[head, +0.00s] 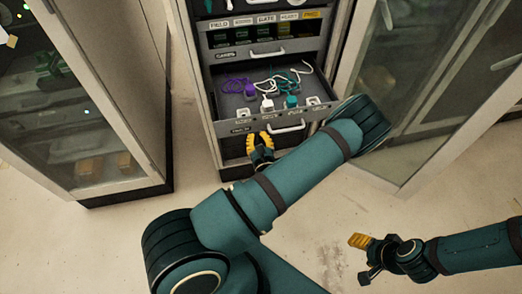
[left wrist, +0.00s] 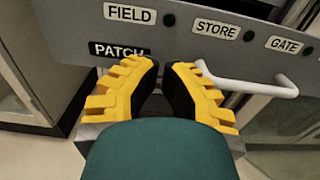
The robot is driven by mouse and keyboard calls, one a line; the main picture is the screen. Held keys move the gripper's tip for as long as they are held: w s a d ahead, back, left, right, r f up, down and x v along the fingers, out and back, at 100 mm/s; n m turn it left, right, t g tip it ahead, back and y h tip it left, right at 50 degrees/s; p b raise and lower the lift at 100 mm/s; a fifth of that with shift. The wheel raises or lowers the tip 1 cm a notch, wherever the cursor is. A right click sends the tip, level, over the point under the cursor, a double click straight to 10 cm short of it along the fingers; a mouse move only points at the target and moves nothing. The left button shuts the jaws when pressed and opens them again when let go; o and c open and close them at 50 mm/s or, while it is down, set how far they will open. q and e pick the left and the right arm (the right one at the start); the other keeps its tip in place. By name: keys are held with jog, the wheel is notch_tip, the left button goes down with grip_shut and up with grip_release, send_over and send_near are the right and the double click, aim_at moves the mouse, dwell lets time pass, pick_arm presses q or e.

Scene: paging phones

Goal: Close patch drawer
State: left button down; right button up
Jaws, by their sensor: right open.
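The patch drawer (head: 228,136) is pulled out of the tall cabinet in the head view. Its grey front, labelled PATCH, fills the top of the left wrist view (left wrist: 230,62), with its white handle (left wrist: 250,87) to the right of my fingers. My left gripper (head: 258,138) is shut and empty, with yellow-backed fingers, close to the drawer front and left of the handle. In the left wrist view its fingertips (left wrist: 162,66) are beside the PATCH label; I cannot tell whether they touch the front. My right gripper (head: 365,257) is open and empty, low over the floor, away from the cabinet.
Inside the drawer lie a purple cable (head: 236,85), a white plug (head: 267,103) and a teal plug (head: 291,101). Above is a closed drawer (head: 240,57) labelled CARDS. Glass-fronted cabinets stand left (head: 85,100) and right (head: 400,100). Floor (head: 330,215) around my right gripper is clear.

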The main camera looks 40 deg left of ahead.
aim_at(254, 127)
pick_arm(q)
jog(key=shift+x, duration=1.6)
pick_arm(e)
jog(key=shift+f, duration=0.15)
jog(key=shift+a, duration=0.1)
